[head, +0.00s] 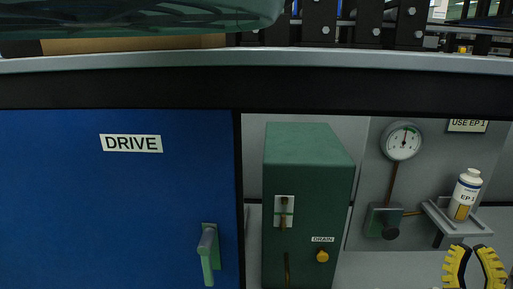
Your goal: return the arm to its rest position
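My gripper (474,266) shows at the bottom right corner of the head view. Its two yellow and black fingers stand apart with nothing seen between them. The fingertips are just below the small grey shelf (452,222) that holds a white bottle (466,188) labelled EP 1. I cannot tell the depth gap between the gripper and the shelf. The rest of my arm is out of view below the frame.
A blue door (100,210) marked DRIVE, with a green handle (208,252), fills the left. A green box (305,185) with a DRAIN knob (322,255) stands mid-view. A gauge (404,141) hangs at right. A grey rail (250,58) runs above.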

